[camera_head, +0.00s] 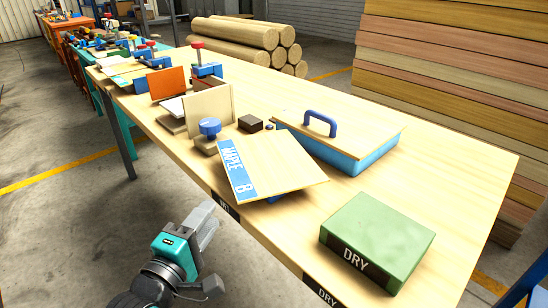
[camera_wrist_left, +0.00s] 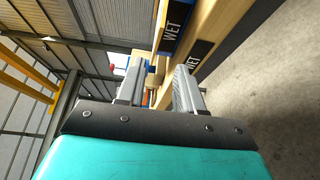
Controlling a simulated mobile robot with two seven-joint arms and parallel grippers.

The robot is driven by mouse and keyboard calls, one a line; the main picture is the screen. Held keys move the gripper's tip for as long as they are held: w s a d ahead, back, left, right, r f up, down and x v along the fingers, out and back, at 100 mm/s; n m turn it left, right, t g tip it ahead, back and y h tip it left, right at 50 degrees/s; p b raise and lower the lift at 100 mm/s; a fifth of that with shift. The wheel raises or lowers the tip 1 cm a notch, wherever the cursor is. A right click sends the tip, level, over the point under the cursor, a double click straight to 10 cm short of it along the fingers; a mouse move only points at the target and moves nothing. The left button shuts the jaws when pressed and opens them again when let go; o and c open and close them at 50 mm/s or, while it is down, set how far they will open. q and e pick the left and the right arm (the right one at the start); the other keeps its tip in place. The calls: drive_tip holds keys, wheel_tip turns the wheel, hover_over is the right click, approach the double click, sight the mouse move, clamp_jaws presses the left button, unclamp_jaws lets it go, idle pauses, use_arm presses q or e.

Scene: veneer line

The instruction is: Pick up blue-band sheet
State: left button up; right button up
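The blue-band sheet (camera_head: 280,162) is a thin pale wooden sheet with a blue band along its left edge, lettered "MAPLE B". My right gripper is in neither view.
A blue tray with a wooden lid and handle (camera_head: 345,135) stands behind the sheet. A green "DRY" block (camera_head: 378,238) is at the near right. The blue-knobbed clamp (camera_head: 209,130) and upright panels are at left. The right part of the table (camera_head: 465,165) is bare.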

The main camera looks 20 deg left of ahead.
sight(234, 181)
use_arm(q)
drive_tip(key=shift+w+a+r+b, duration=0.1)
drive_tip(key=shift+w+a, duration=0.05)
drive_tip(key=shift+w, duration=1.75)
drive_tip(key=shift+w+a+r+b, duration=0.1)
drive_tip(key=shift+w+b, duration=0.05)
drive_tip(key=shift+w, duration=1.8)
drive_tip(key=shift+w+a+r+b, duration=0.1)
drive_tip(key=shift+w+a, duration=0.05)
drive_tip(key=shift+w, duration=1.75)
clamp_jaws()
